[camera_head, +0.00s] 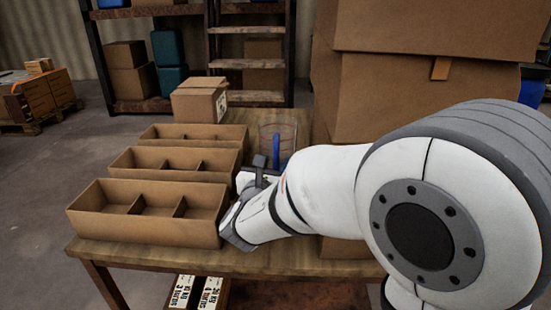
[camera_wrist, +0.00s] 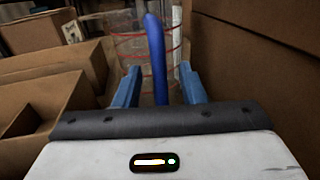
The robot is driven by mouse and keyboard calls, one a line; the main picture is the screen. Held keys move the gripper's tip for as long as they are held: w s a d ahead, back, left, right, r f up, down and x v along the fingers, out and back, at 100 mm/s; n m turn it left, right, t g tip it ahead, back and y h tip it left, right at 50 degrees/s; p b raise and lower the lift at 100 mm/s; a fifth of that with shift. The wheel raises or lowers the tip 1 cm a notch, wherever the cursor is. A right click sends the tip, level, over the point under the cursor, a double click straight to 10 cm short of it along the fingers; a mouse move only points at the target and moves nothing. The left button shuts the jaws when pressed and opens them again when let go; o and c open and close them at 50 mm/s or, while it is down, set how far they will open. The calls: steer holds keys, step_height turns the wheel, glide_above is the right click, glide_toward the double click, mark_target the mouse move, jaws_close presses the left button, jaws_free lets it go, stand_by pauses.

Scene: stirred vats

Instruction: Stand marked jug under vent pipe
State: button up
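A clear jug with red marking lines (camera_wrist: 128,45) and a blue upright handle (camera_wrist: 155,55) stands ahead of my gripper (camera_wrist: 160,70) in the wrist view. The two blue fingers are spread, one each side of the handle, with a visible gap on both sides. In the head view the clear jug (camera_head: 289,131) stands on the table behind my gripper (camera_head: 268,168), its lower part hidden by my arm. I see no vent pipe.
Three open divided cardboard boxes (camera_head: 148,226) line the left of the wooden table (camera_head: 165,258). A closed carton (camera_head: 197,106) stands behind them. Large stacked cartons (camera_head: 400,95) rise close on the right of the jug. Shelves (camera_head: 145,105) stand at the back.

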steer(key=shift+x, duration=1.05)
jaws_close()
